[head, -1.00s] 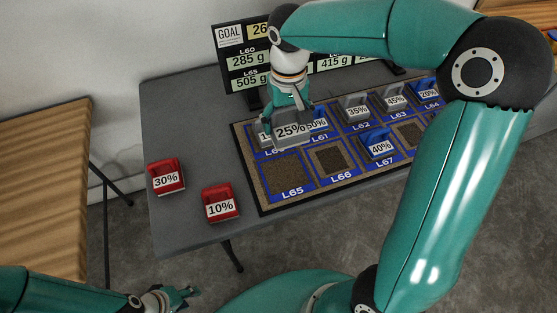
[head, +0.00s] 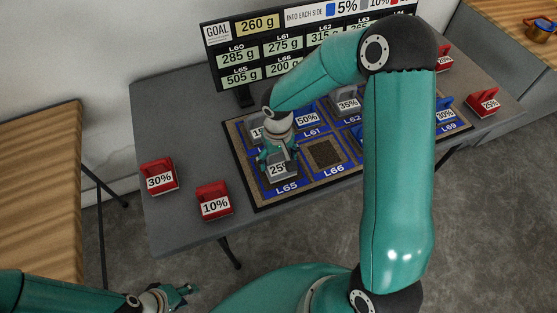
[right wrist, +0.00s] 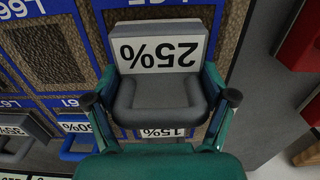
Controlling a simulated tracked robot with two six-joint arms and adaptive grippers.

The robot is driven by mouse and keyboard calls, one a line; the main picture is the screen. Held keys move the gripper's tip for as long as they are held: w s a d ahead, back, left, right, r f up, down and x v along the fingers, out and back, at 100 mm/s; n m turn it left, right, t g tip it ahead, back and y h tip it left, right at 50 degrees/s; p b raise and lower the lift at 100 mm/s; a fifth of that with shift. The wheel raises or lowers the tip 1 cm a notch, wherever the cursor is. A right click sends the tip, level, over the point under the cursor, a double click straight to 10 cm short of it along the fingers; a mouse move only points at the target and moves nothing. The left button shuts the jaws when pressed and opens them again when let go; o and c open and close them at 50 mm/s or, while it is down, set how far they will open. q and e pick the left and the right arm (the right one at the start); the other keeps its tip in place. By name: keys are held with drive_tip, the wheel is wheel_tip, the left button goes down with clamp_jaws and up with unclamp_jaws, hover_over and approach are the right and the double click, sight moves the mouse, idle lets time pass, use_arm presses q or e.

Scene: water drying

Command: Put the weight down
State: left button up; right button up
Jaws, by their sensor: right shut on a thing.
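My right gripper (head: 279,155) is shut on the grey weight labelled 25% (head: 282,172), with a finger on each side of it. The weight is over the L65 square of the blue-framed board (head: 253,196), in the front left corner. The right wrist view shows the weight (right wrist: 160,92) between the two fingertips (right wrist: 161,97). I cannot tell whether its base touches the square. My left gripper (head: 180,292) is low at the left, away from the table, with its fingers apart and empty.
The L66 square (head: 324,153) is bare. Red 30% (head: 158,176) and 10% (head: 213,201) weights stand on the table at left. A display board (head: 242,76) stands at the back.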

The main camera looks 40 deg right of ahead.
drive_tip(key=shift+f, duration=0.75)
drive_tip(key=o, duration=1.6)
wheel_tip(320, 180, up, 12)
drive_tip(key=shift+r, duration=0.1)
